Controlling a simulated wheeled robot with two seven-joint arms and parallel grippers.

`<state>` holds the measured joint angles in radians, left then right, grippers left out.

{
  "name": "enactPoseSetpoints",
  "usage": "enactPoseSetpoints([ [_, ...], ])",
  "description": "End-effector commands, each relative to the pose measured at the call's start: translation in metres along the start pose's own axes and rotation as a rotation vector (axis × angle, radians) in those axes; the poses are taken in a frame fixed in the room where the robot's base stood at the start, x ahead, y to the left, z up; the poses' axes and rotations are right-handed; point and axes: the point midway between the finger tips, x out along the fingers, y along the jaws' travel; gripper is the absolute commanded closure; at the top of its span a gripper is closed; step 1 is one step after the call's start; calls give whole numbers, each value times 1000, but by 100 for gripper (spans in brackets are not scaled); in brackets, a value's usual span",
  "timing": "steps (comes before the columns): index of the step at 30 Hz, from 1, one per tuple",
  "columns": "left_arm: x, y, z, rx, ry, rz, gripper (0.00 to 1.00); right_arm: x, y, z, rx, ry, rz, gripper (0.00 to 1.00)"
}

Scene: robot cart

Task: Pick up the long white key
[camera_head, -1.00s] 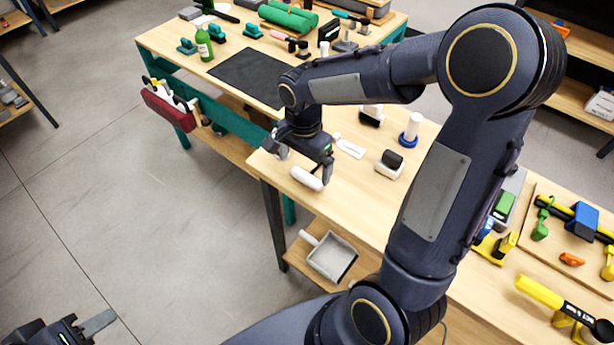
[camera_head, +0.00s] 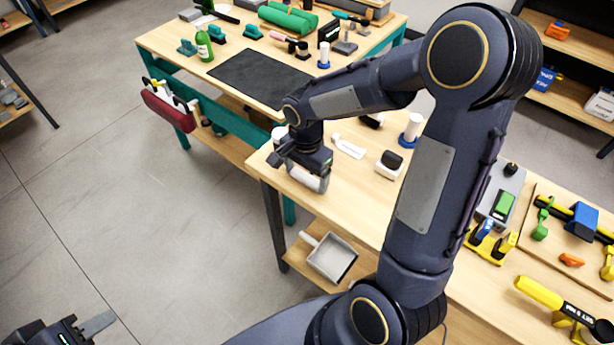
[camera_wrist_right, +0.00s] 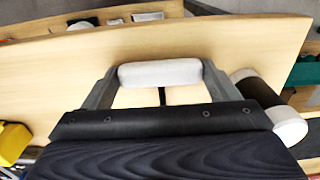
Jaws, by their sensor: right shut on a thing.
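A long white rounded bar (camera_head: 305,179), which fits the long white key, is at the near-left end of the wooden table. My right gripper (camera_head: 308,174) is down over it and partly hides it. In the right wrist view the white key (camera_wrist_right: 160,73) spans between the two grey fingers of my right gripper (camera_wrist_right: 160,78), one finger at each end. The gripper is shut on it. I cannot tell whether the key still touches the table. My left gripper (camera_head: 90,327) is at the bottom left above the floor, cut off by the frame, its opening unclear.
A flat white piece (camera_head: 348,147), a black-and-white block (camera_head: 389,164) and a white cylinder on a blue base (camera_head: 410,131) stand nearby. A black-and-white round thing (camera_wrist_right: 275,108) is close beside the right finger. A grey dustpan (camera_head: 331,259) lies on the lower shelf.

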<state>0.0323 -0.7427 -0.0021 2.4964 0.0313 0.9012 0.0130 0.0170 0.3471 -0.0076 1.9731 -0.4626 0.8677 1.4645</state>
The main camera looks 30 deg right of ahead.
Motion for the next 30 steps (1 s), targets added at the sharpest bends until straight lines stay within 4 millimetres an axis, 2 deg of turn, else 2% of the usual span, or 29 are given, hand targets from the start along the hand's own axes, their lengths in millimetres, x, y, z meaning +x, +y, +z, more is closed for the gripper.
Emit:
enactPoseSetpoints([
  [8, -1, 0, 0, 0, 0, 0, 64, -7, -1, 0, 1, 1, -3, 45],
  [14, -3, 1, -2, 0, 0, 0, 64, -35, -1, 0, 0, 2, -6, 45],
  [22, -3, 1, -2, 0, 0, 0, 64, -95, 35, 39, -4, 2, -9, 45],
  [30, 0, 0, 0, 0, 0, 0, 64, -119, 78, 83, -2, 2, -4, 45],
])
